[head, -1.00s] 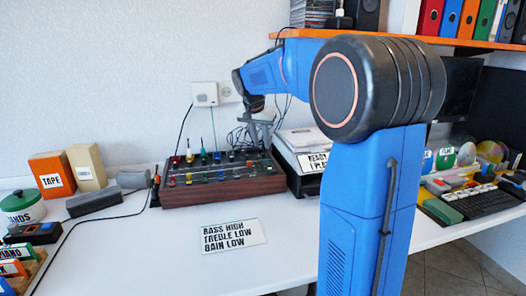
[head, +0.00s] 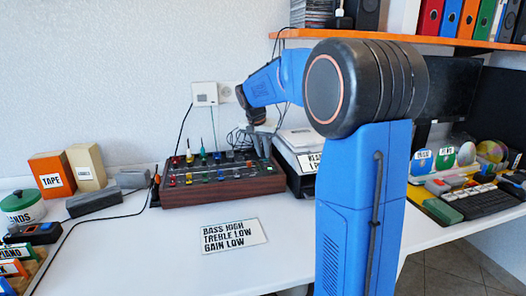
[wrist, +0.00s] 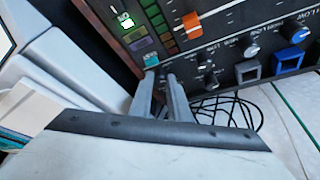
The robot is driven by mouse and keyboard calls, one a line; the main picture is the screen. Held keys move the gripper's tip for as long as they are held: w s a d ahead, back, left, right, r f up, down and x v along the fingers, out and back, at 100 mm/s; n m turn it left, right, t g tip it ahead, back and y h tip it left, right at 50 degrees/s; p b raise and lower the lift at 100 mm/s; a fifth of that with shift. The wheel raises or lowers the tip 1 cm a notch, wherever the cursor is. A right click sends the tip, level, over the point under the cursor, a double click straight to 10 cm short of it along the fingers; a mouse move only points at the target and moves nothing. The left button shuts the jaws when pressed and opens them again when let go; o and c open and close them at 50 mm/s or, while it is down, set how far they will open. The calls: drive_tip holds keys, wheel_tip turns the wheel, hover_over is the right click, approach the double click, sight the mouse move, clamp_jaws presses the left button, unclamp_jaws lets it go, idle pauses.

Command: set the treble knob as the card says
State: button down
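The card (head: 234,236) lies flat on the desk and reads BASS HIGH, TREBLE LOW, GAIN LOW. The wood-sided mixer (head: 195,203) stands behind it, with rows of coloured knobs and levers. My gripper (head: 262,148) is over the mixer's right end. In the wrist view my gripper (wrist: 163,77) points at the dark panel (wrist: 225,40), its two fingers a narrow gap apart with nothing seen between them. A teal cap (wrist: 151,60) is just beyond the tips. Small dark knobs (wrist: 210,82) and a blue knob (wrist: 294,30) are to the right. I cannot read which knob is treble.
A white-topped machine (head: 300,141) stands close to the mixer's right side, near my gripper. Loose dark cables (wrist: 230,108) lie beside the panel. An orange shelf (head: 440,41) hangs above at the right. The desk around the card is clear.

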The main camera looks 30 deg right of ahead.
drive_tip(key=shift+n, duration=0.3)
drive_tip(key=shift+s+d+n+t+y, duration=0.1)
drive_tip(key=shift+n+t+y, duration=0.2)
drive_tip(key=shift+n, duration=0.7)
drive_tip(key=shift+n+t+y, duration=0.2)
drive_tip(key=shift+n+y, duration=0.2)
drive_tip(key=shift+n, duration=0.6)
drive_tip(key=c, duration=1.9)
unclamp_jaws()
drive_tip(key=shift+c, duration=0.2)
drive_tip(key=shift+r, duration=0.1)
drive_tip(key=v, duration=1.7)
drive_tip(key=shift+s, duration=0.2)
